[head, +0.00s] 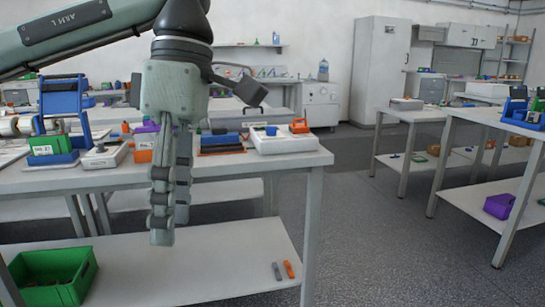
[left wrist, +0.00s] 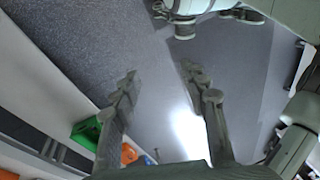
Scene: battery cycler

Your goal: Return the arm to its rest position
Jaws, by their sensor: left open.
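My left arm (head: 85,32) comes in from the upper left of the head view. My left gripper (head: 171,228) hangs fingers down in front of the white workbench (head: 250,165), with its fingertips below the bench top's edge in the picture. In the left wrist view, the two fingers of my left gripper (left wrist: 160,74) stand apart with nothing between them. Grey floor shows beyond them. My right gripper is in neither view.
The bench top holds a blue device (head: 64,98), a white device (head: 104,155) and an orange block (head: 144,152). A green bin (head: 52,280) stands on the lower shelf. Open floor (head: 385,235) lies between this bench and the right-hand tables (head: 470,115).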

